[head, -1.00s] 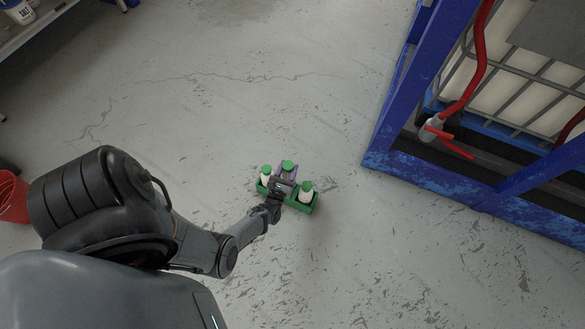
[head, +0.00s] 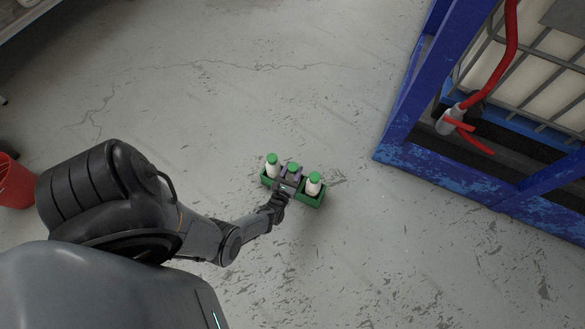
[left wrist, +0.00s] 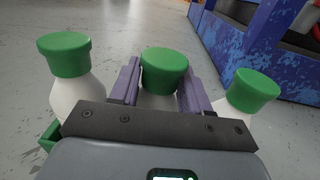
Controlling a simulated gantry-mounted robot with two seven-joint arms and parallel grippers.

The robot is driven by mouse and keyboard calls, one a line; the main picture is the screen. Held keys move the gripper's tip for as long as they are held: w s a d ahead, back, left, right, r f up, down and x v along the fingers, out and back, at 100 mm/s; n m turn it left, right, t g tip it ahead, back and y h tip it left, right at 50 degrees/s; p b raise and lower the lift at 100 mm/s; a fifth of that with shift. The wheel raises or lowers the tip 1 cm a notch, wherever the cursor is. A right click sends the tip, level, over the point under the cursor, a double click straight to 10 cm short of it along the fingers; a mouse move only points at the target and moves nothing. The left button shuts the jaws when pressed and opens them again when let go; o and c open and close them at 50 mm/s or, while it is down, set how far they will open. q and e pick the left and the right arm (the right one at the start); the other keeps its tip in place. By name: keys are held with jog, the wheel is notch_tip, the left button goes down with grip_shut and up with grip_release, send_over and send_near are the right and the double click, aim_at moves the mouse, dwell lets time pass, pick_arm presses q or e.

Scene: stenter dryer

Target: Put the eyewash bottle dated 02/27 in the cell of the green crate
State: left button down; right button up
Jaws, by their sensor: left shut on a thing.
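The green crate (head: 311,201) stands on the floor and holds a white bottle with a green cap at each end, one on the left (head: 272,167) and one on the right (head: 314,185). My left gripper (head: 290,177) is shut on a third green-capped bottle (head: 293,167) between them, at the crate's middle. In the left wrist view this bottle (left wrist: 163,75) is upright between the purple fingers, its cap roughly level with its neighbours' caps. Its lower part and the cell beneath are hidden, so I cannot tell whether it touches the bottom. No date label is readable. My right gripper is not in view.
A blue metal frame (head: 430,178) with a caged tank, red hose and valve (head: 452,121) stands to the right. A red bucket (head: 14,183) is at the left edge. The grey floor around the crate is clear.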

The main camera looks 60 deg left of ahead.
pick_arm(q)
jog(key=shift+w+r, duration=0.15)
jog(key=shift+w, duration=0.05)
jog(key=c, duration=1)
grip_release()
jog(key=shift+f, duration=0.2)
jog(key=o, duration=0.5)
jog(key=shift+s+a, duration=0.1)
jog(key=shift+r, duration=0.1)
